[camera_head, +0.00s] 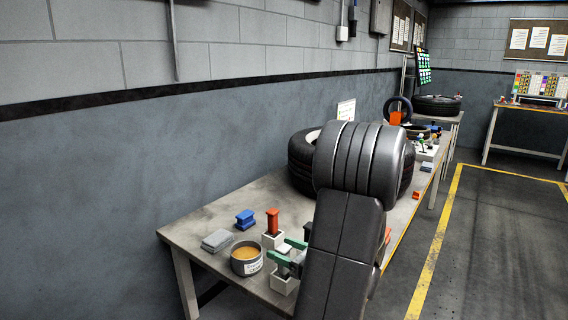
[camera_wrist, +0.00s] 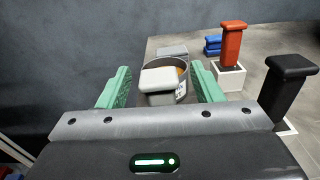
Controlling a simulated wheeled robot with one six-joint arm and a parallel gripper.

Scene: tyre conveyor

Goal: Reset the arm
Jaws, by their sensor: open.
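My gripper (camera_head: 287,252) has green fingers and is low over the near end of the workbench, partly hidden behind my dark arm in the head view. In the wrist view my gripper (camera_wrist: 160,74) is open, with a finger on each side of the picture's middle. A pale, white-topped piece (camera_wrist: 158,80) shows between the fingers, with a visible gap on both sides. A white holder box (camera_head: 284,284) stands just below the gripper in the head view. Whether the pale piece stands in that box is hidden.
A tin with orange contents (camera_head: 246,261) stands left of the gripper. A red-handled piece (camera_head: 273,222) stands in a white holder behind. A blue block (camera_head: 245,217) and grey pads (camera_head: 217,240) lie nearby. A black-topped piece (camera_wrist: 290,85) is right.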

